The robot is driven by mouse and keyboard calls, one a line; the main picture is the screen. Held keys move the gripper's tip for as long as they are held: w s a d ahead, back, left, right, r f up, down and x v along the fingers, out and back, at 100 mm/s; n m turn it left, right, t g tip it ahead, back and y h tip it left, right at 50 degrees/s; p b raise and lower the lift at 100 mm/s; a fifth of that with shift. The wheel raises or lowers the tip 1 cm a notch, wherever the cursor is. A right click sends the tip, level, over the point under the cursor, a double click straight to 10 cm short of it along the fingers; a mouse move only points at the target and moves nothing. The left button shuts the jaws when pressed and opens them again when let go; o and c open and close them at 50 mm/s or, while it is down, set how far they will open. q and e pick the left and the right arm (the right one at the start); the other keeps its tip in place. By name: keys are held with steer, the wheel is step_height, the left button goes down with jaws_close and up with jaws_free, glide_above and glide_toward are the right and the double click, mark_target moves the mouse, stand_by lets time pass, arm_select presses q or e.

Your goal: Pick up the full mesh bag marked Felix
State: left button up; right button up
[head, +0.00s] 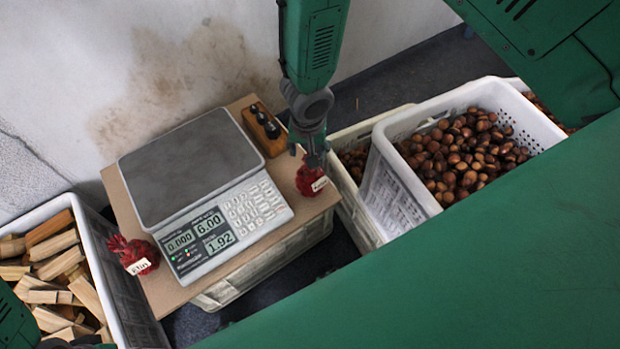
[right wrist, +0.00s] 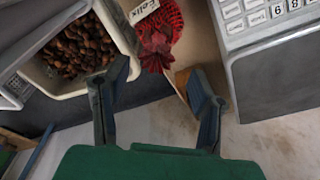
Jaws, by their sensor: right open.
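The red mesh bag marked Felix (head: 311,178) stands at the right edge of the wooden board, beside the scale. In the right wrist view the Felix bag (right wrist: 158,32) shows its gathered red top and white label, beyond the fingertips. My right gripper (head: 314,152) comes down from above, close behind the bag and overlapping its top in the head view. In the right wrist view my right gripper (right wrist: 152,85) is open, with nothing between its fingers. Of my left arm, only parts show at the lower left edge; its fingers are not clear.
A scale (head: 190,160) fills the board (head: 122,190). A second red bag (head: 134,254), seemingly marked Elin, stands at its left. A chestnut crate (head: 390,190) is right; a firewood crate (head: 98,265) is left.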

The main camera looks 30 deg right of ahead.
mark_target(310, 175)
steer(key=shift+d+f, duration=0.1)
steer(key=shift+f, duration=0.5)
steer(key=f, duration=0.1)
steer(key=f+b, duration=0.1)
steer(key=f, duration=0.1)
steer(key=shift+w+f, duration=0.2)
steer(key=shift+w, duration=0.15)
steer(key=shift+d+f+b, duration=0.1)
steer(key=shift+f+b, duration=0.2)
steer(key=shift+w+d+f, duration=0.1)
steer(key=shift+d, duration=0.2)
jaws_close()
steer(key=shift+a, duration=0.1)
